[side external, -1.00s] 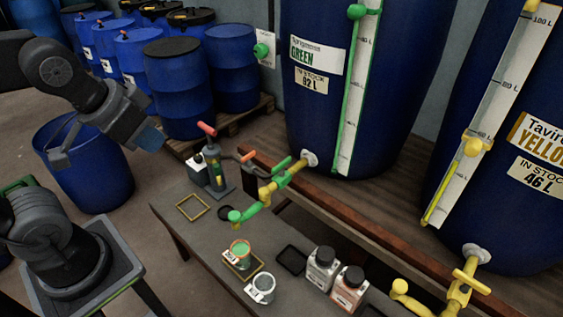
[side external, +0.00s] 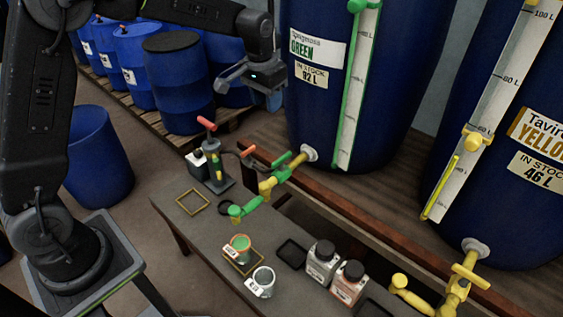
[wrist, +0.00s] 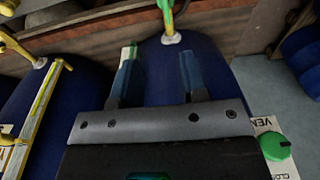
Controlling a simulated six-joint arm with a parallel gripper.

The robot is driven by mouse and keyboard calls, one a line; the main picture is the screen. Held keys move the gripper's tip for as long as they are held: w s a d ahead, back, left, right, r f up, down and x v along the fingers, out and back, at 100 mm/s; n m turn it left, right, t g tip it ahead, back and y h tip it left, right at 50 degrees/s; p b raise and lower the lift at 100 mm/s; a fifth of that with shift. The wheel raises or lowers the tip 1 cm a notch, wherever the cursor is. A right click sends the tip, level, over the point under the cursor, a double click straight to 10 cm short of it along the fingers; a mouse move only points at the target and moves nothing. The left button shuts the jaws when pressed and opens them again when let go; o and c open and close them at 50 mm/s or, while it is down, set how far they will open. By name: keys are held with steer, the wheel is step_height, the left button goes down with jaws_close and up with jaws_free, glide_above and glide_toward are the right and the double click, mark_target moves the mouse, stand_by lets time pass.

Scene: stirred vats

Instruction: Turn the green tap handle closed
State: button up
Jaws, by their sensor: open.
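The green tap handle (side external: 281,161) is a short green lever on the yellow tap body (side external: 271,184) at the foot of the blue green-labelled vat (side external: 385,70). The tap ends in a green spout (side external: 244,210) above the bench. In the wrist view, part of the tap with green on it (wrist: 168,14) shows at the top edge, beyond the fingers. My gripper (side external: 271,100) is above and behind the handle, near the vat's left side, apart from the tap. Its two blue fingers are spread and empty in the wrist view (wrist: 158,62).
A cup with green contents (side external: 240,248) and a white cup (side external: 262,282) stand on the bench. A red-handled device (side external: 214,165) stands left of the tap. A yellow tap (side external: 460,285) is at right. A green knob (wrist: 273,147) shows beside a label.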

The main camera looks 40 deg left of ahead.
steer(key=g, duration=0.1)
glide_above(281, 157)
step_height(281, 157, down, 11)
step_height(281, 157, down, 14)
jaws_close()
stand_by(0.4)
